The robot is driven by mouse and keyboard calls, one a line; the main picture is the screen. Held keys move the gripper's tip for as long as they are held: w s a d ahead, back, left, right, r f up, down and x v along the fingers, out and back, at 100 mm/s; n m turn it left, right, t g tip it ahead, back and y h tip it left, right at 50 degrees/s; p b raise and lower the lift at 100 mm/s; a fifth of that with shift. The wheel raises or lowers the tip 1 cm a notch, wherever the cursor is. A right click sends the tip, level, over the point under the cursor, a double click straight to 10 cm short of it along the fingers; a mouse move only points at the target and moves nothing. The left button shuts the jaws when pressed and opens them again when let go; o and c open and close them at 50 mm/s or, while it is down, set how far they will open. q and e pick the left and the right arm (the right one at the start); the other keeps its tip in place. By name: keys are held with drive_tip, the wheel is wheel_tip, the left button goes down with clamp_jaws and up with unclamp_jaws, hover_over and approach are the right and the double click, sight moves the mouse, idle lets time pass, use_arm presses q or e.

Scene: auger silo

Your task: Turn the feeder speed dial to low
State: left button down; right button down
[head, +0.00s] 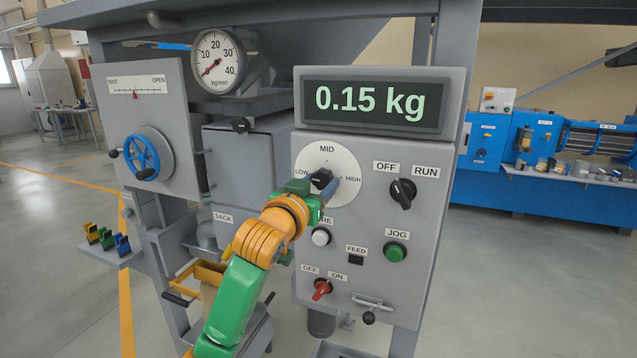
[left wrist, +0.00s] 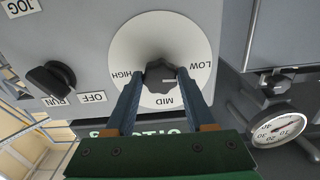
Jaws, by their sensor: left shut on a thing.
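The feeder speed dial is a round white plate (head: 347,160) marked LOW, MID and HIGH with a black knob (head: 321,178) at its centre. My left gripper (head: 326,186) comes in from the lower left and is shut on the knob. In the left wrist view the plate (left wrist: 205,45) appears upside down, and the two blue fingers sit on either side of the knob (left wrist: 160,74). A short white mark on the knob points right there, roughly towards the LOW side; its exact setting is hard to tell. My right gripper is not in view.
Around the dial are the OFF/RUN switch (head: 402,193), a white button (head: 321,237), the green JOG button (head: 396,252) and a red OFF/ON toggle (head: 322,289). The display (head: 371,103) above reads 0.15 kg. The gauge (head: 219,62) needle is at the low end.

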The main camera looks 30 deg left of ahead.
use_arm(q)
drive_tip(key=shift+r+n, duration=0.2)
drive_tip(key=shift+n, duration=0.4)
drive_tip(key=shift+c, duration=2.4)
unclamp_jaws()
drive_tip(key=shift+o, duration=1.1)
drive_tip(key=shift+f, duration=0.15)
drive_tip(key=b+v, duration=0.2)
drive_tip(key=v, duration=0.5)
